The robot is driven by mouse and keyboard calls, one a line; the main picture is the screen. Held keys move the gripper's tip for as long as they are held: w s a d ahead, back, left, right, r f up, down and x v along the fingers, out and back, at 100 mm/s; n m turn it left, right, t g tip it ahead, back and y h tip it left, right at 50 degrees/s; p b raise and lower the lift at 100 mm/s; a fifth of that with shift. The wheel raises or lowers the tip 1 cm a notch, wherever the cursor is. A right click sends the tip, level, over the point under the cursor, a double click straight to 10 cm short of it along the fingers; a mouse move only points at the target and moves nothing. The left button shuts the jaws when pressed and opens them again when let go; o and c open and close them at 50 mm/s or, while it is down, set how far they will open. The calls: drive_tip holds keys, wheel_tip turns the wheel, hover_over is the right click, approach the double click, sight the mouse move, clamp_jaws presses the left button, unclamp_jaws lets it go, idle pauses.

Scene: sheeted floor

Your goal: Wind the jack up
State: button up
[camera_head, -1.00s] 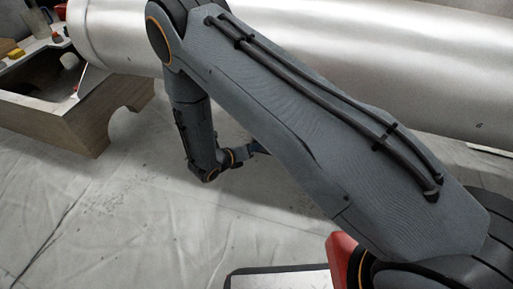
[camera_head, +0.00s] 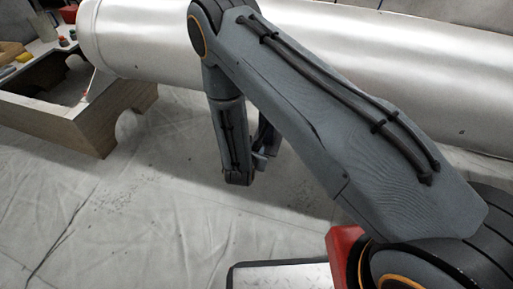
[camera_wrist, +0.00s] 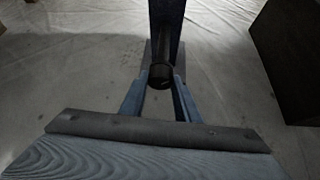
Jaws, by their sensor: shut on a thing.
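In the wrist view my gripper (camera_wrist: 160,82) is shut on a dark round grip (camera_wrist: 160,72), with one blue-grey finger on each side. The grip sits at the end of a dark blue-grey bar (camera_wrist: 165,28) that runs up out of the picture; it looks like the jack's crank. The rest of the jack cannot be made out. In the head view my arm covers most of this spot, and only a bit of my gripper (camera_head: 260,160) shows beside the wrist, below the large pipe.
A big silver pipe (camera_head: 440,85) lies across the back. A wooden stand (camera_head: 100,120) with small things on it is at the left. A dark block (camera_wrist: 290,60) stands at right in the wrist view. The sheeted floor (camera_head: 110,215) at front left is clear.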

drive_tip(key=shift+s+d+m+t+y+p, duration=0.1)
drive_tip(key=shift+d+m+t+y+p, duration=0.1)
drive_tip(key=shift+m+t+y+p, duration=0.3)
drive_tip(key=shift+d+m+t+y+p, duration=0.15)
drive_tip(key=shift+m+y+p, duration=0.15)
drive_tip(key=shift+m+y, duration=0.4)
drive_tip(key=shift+m+t+y, duration=0.25)
drive_tip(key=shift+m+y, duration=0.15)
drive_tip(key=o, duration=1)
drive_tip(key=shift+d, duration=0.1)
drive_tip(key=shift+a, duration=0.2)
